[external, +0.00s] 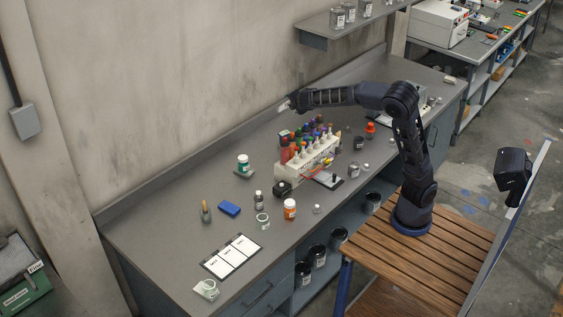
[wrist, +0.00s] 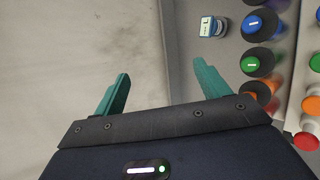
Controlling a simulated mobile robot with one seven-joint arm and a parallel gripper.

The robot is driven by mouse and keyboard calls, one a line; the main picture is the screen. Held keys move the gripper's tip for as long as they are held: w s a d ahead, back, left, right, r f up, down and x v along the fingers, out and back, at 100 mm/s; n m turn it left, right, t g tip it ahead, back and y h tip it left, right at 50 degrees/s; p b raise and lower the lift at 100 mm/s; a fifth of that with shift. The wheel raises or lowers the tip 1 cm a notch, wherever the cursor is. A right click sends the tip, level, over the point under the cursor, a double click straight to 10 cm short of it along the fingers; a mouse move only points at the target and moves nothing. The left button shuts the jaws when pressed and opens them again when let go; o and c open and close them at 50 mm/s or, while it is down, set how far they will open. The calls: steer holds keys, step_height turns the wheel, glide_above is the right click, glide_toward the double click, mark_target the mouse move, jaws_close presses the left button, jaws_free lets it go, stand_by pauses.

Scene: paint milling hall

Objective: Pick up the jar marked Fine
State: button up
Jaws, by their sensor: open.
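No label on any jar is readable, so I cannot tell which one is marked Fine. On the bench stand a white jar with a green lid (external: 243,162), a small grey jar (external: 258,201), an orange jar (external: 290,210) and a clear glass jar (external: 262,221). Another pale jar (external: 208,288) is at the near left corner. My gripper (external: 285,106) is over the back of the bench, near the wall, apart from these jars. In the wrist view its teal fingers (wrist: 162,72) are spread with nothing between them.
A white rack (external: 308,160) with several colour-capped bottles stands mid-bench; coloured caps (wrist: 257,22) show at right in the wrist view, beside a small blue-and-white item (wrist: 210,27). A shelf (external: 345,25) hangs above.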

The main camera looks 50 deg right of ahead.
steer(key=s+a+r+n+t+y, duration=0.25)
steer(key=a+r+n, duration=0.35)
steer(key=a, duration=0.5)
steer(key=s+a+r+n+t+y, duration=0.1)
steer(key=s+a+r+n+t, duration=0.2)
steer(key=a+r+n, duration=0.5)
steer(key=s+a+r+n+t+y, duration=0.1)
steer(key=s+a+r+n+y, duration=0.35)
steer(key=s+a, duration=0.6)
steer(key=s+a+r+n+t+y, duration=0.1)
steer(key=s+a+r+n+y, duration=0.4)
steer(key=s+a, duration=0.55)
steer(key=h, duration=0.2)
glide_toward(268, 221)
steer(key=w, duration=0.2)
steer(key=w+m, duration=0.1)
steer(key=shift+w+a, duration=0.2)
steer(key=shift+a, duration=0.15)
steer(key=shift+x, duration=5.4)
steer(key=shift+s+a, duration=0.1)
steer(key=shift+a, duration=0.1)
